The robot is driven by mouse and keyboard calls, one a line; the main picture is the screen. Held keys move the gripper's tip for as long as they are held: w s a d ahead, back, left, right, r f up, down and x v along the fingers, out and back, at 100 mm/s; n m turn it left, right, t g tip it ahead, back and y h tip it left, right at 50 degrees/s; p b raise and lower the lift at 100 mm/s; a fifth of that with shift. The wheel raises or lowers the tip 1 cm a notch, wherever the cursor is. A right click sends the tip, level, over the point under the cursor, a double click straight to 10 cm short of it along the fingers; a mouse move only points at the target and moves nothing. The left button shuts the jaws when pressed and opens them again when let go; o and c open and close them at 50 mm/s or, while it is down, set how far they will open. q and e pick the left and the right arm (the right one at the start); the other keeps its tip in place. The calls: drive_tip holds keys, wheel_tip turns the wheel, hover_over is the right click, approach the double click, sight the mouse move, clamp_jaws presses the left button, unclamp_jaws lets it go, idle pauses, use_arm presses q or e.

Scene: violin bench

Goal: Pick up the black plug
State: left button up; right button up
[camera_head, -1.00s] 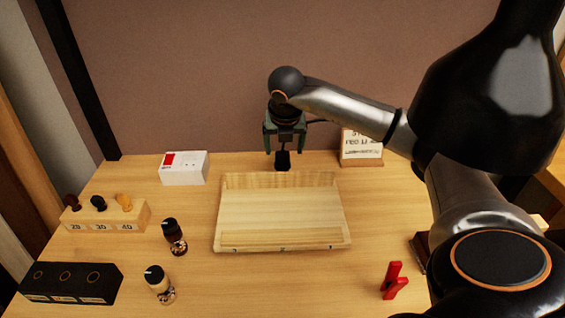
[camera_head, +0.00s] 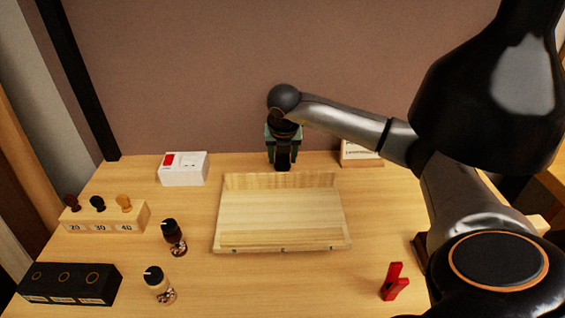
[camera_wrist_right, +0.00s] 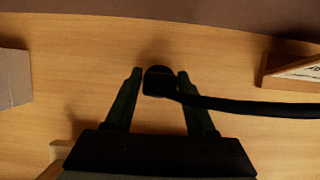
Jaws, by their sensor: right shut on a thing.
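My right gripper (camera_head: 283,160) is at the back of the bench, just behind the wooden tray, pointing down. In the right wrist view the fingers of my right gripper (camera_wrist_right: 159,85) are shut on the black plug (camera_wrist_right: 160,79), one on each side of it. A black cable (camera_wrist_right: 250,105) runs from the plug to the right. In the head view the plug (camera_head: 283,164) shows only as a dark shape between the fingers, partly hidden by my wrist. My left gripper is not in view.
A wooden tray (camera_head: 282,212) lies in front of my right gripper. A white box with a red patch (camera_head: 183,169) stands to its left, a card stand (camera_head: 360,153) to its right.

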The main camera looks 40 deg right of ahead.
clamp_jaws()
drive_tip(key=shift+r, duration=0.1)
drive_tip(key=shift+r, duration=0.5)
wheel_tip(320, 180, up, 2)
drive_tip(key=shift+r, duration=0.25)
drive_tip(key=s+a+r, duration=0.6)
drive_tip(key=s+r, duration=0.3)
drive_tip(key=s, duration=0.3)
drive_tip(key=shift+s+r, duration=0.2)
drive_tip(key=shift+s, duration=0.2)
